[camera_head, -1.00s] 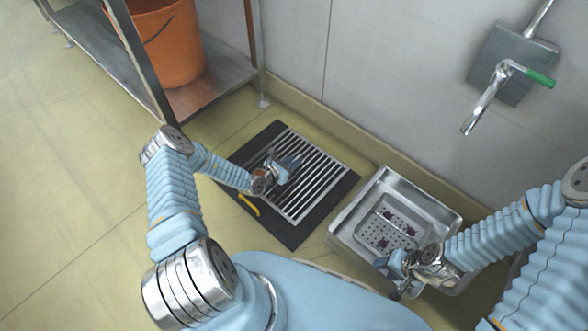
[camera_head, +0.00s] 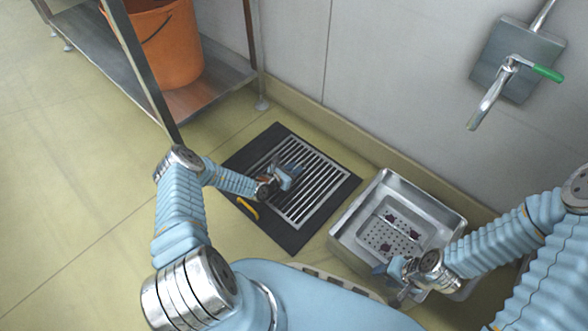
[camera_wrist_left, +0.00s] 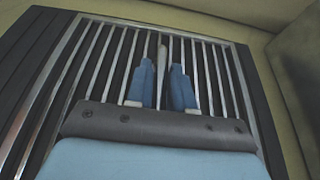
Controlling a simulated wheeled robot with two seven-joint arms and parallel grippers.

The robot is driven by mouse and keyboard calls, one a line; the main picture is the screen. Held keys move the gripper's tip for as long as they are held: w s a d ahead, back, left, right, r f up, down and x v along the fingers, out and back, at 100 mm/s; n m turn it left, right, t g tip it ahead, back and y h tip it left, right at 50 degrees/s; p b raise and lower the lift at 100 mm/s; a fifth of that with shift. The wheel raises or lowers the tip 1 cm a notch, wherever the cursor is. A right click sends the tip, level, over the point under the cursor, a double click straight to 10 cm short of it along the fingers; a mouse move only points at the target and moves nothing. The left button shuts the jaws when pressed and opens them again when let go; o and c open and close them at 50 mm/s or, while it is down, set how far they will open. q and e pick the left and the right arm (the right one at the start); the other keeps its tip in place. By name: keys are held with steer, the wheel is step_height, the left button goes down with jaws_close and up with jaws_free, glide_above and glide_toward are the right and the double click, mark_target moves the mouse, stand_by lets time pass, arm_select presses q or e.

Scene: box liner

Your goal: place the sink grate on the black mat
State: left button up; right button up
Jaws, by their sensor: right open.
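The sink grate (camera_head: 318,184), a metal frame with parallel bars, lies on the black mat (camera_head: 262,150) on the floor. It looks flat, with mat showing around it. My left gripper (camera_head: 293,174) is over the grate's upper-left part. In the left wrist view its two blue fingers (camera_wrist_left: 162,86) point along the bars, a small gap apart, with one light bar showing between them. Whether they clamp that bar is unclear. My right gripper (camera_head: 388,268) is open at the near left edge of the metal sink (camera_head: 352,212), away from the grate.
A perforated tray (camera_head: 388,239) with dark reddish bits sits inside the sink. A yellow curved object (camera_head: 247,208) lies at the mat's left edge. A metal shelf (camera_head: 215,85) holds an orange bucket (camera_head: 168,50). The wall with a green-handled tap (camera_head: 547,73) is behind. Floor at left is clear.

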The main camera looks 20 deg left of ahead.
arm_select(q)
steer(key=o, duration=0.3)
